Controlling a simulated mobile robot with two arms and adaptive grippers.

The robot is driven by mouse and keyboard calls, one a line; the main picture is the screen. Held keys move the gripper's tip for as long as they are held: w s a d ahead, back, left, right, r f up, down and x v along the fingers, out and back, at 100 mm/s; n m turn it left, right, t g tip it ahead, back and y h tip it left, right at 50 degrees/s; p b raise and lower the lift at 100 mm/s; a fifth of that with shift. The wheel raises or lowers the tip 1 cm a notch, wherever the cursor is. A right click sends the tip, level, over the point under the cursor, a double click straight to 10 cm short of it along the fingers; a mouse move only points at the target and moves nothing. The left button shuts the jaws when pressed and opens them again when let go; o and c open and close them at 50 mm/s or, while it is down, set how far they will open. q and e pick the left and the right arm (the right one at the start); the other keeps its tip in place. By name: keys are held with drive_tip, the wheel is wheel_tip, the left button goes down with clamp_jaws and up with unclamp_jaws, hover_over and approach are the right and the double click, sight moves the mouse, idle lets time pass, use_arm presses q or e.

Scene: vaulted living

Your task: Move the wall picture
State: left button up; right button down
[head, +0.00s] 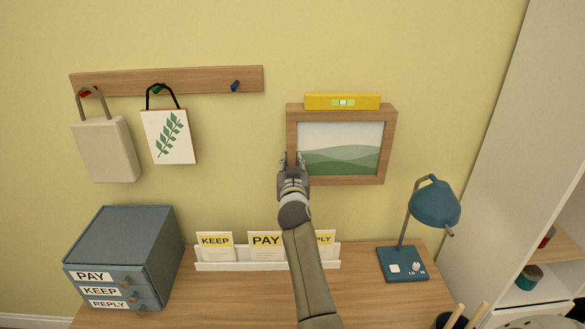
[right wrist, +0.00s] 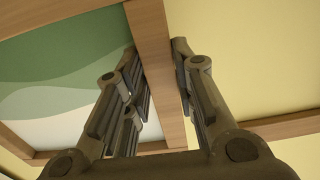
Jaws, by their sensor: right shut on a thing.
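The wall picture (head: 340,145) shows green hills under a pale sky in a wooden frame. It is on the yellow wall in the head view and looks roughly level. A yellow spirit level (head: 342,102) rests along its top edge. My right gripper (head: 293,160) is shut on the frame's left side. In the right wrist view, the fingers (right wrist: 160,75) sit on both sides of the wooden frame strip (right wrist: 152,40). Whether the frame's back touches the wall is hidden. My left gripper is not in view.
A wooden hook rail (head: 190,80) holds two bags, left of the picture. Below stand a blue drawer box (head: 125,245), a white letter rack (head: 215,266) and a blue lamp (head: 435,205) on the desk (head: 220,300). A white shelf unit (head: 535,180) stands right.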

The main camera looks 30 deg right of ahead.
drive_tip(key=c, duration=1.2)
unclamp_jaws()
drive_tip(key=v, duration=0.7)
drive_tip(key=shift+s, duration=0.25)
drive_tip(key=shift+a+f, duration=0.1)
drive_tip(key=shift+a, duration=0.05)
